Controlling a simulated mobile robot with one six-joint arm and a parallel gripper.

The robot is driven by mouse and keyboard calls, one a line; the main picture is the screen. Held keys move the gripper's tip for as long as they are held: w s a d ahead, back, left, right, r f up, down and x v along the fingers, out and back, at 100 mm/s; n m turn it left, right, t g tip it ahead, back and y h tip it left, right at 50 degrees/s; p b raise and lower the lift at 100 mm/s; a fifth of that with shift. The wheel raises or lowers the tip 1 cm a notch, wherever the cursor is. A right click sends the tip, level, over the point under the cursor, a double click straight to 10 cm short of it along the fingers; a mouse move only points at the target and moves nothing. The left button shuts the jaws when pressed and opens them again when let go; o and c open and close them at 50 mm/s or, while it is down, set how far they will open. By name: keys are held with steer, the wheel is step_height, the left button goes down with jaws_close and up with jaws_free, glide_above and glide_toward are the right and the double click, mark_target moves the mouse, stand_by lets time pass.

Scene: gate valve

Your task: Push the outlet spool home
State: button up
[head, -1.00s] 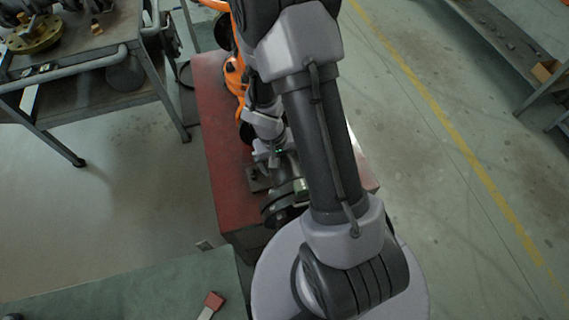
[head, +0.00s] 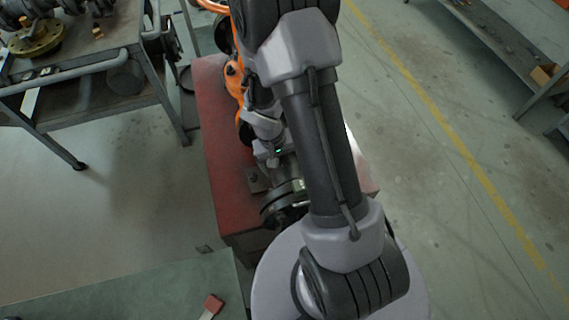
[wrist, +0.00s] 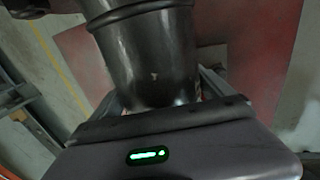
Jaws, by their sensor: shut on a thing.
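The outlet spool, a dark grey pipe (wrist: 150,55), fills the upper middle of the wrist view. My gripper (wrist: 162,92) is shut on it, with one finger on each side of the pipe. In the head view my gripper (head: 274,160) is low over the red plinth, and a dark round flange (head: 280,208) stands just in front of it. My own arm covers the right part of the spool and flange. I cannot tell whether the spool's far end is seated or leaves a gap.
The red plinth (head: 222,150) carries orange parts (head: 234,75), half hidden behind my arm. A grey workbench (head: 85,65) with a brass flange (head: 38,38) stands at left. A green tabletop (head: 130,290) with a red-ended tool (head: 213,303) is at lower left.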

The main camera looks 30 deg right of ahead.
steer(key=shift+w+d, duration=0.1)
steer(key=shift+w, duration=0.35)
steer(key=o, duration=1.8)
steer(key=shift+s, duration=0.1)
steer(key=w+a+r+p, duration=0.1)
steer(key=a+r+p, duration=0.2)
steer(key=r, duration=1.4)
steer(key=shift+a+p, duration=0.15)
steer(key=shift+p, duration=2.2)
